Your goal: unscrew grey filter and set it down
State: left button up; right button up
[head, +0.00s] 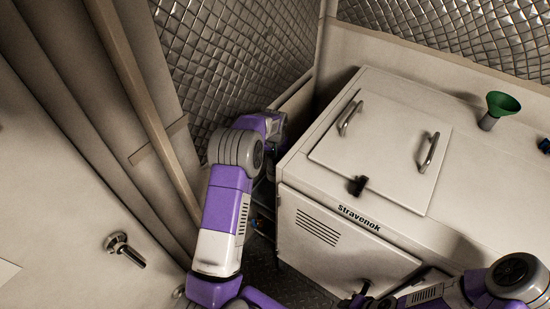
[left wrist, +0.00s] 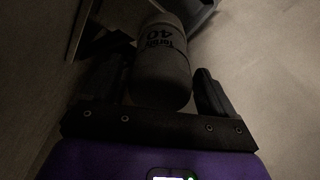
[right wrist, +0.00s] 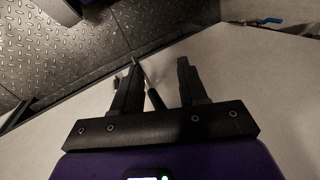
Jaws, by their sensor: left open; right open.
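The grey filter (left wrist: 163,78) is a dark grey cylinder with a rounded end and black lettering that includes "40". In the left wrist view it lies between the two fingers of my left gripper (left wrist: 161,68), which is open around it. I cannot tell whether either finger touches it. The filter's far end meets a dark mount at the top of that view.
The chiller cabinet (head: 340,240) has a lid with two metal handles and a black latch (head: 357,186). A green funnel (head: 503,103) stands on top. A wall and wooden rail (head: 140,100) bound the narrow gap on the left. A blue valve lever (right wrist: 270,20) shows in the right wrist view.

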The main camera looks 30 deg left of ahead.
pick_arm(q)
jog(key=m, duration=0.6)
jog(key=shift+m+h, duration=0.4)
jog(key=m, duration=0.5)
jog(key=shift+d+m+h+p, duration=0.2)
jog(key=shift+m+h+p, duration=0.1)
jog(key=shift+c, duration=0.3)
